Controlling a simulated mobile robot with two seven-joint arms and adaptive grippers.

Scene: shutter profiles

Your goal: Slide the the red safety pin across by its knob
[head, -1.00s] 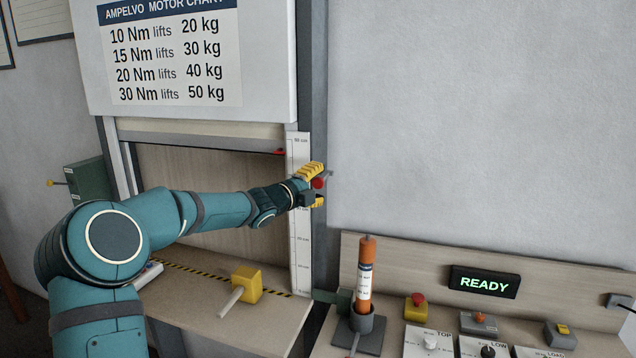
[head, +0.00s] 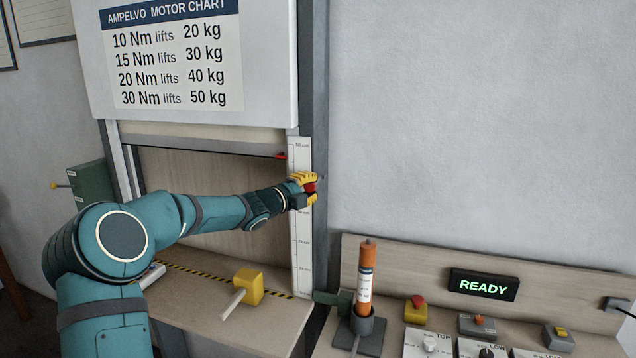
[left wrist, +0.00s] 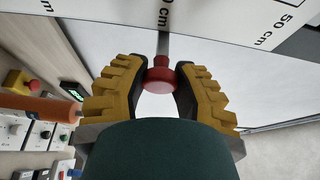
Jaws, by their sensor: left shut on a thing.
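The red safety pin's round knob (left wrist: 161,80) shows in the left wrist view, with its grey shaft running away from it past the scale. My left gripper (left wrist: 160,86) is shut on the knob, one yellow-padded finger on each side. In the head view the left gripper (head: 307,188) is at the white scale strip beside the grey upright, and a bit of the red knob (head: 309,187) shows between its fingers. The far end of the pin is mostly hidden by the fingers. My right gripper is not in view.
The white scale strip (head: 300,255) runs down the grey frame upright (head: 320,100). Below are a yellow block with a handle (head: 248,285) and an orange cylinder (head: 366,280) in a stand. A console with a READY display (head: 484,285) is at right. The wall above it is bare.

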